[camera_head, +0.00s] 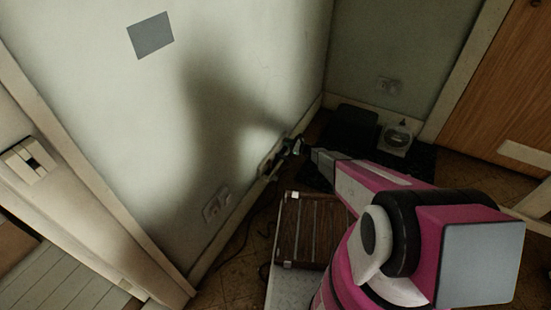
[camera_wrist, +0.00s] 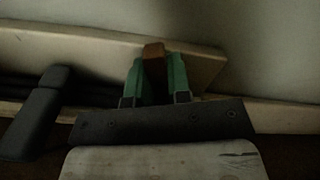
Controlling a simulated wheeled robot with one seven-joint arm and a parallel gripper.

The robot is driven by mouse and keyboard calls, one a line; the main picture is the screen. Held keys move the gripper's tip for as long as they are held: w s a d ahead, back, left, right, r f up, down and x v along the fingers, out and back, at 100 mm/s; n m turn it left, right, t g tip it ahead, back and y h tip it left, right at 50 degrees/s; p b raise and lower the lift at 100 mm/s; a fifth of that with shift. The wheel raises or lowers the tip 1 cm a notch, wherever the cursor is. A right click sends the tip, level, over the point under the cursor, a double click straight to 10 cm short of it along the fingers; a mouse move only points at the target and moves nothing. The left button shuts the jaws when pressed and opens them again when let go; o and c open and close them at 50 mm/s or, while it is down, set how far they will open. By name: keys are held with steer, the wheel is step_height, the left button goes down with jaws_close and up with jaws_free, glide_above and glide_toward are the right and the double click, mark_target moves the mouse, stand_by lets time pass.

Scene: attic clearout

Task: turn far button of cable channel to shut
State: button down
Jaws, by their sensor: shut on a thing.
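In the wrist view, a long cream board-like piece (camera_wrist: 70,45), which looks like the cable channel, runs along the wall. A small orange-brown block (camera_wrist: 154,51), likely the button, sits between the green fingers of my gripper (camera_wrist: 155,72). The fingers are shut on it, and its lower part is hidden. Its turn angle is too dark to tell. In the head view, my gripper (camera_head: 289,147) is low against the left wall near the corner. The channel there is mostly hidden behind my gripper and arm.
A dark grey elongated shape (camera_wrist: 35,112) lies at the left of the wrist view. In the head view, wall sockets (camera_head: 216,205) are left of my arm. A brown slatted piece (camera_head: 308,230) is below it. A dark box (camera_head: 354,127) stands in the corner.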

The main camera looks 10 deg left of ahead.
steer(key=shift+m, duration=1.4)
steer(key=c, duration=1)
jaws_free()
steer(key=shift+m, duration=0.4)
steer(key=shift+o, duration=0.2)
steer(key=shift+d, duration=0.1)
steer(key=v, duration=0.8)
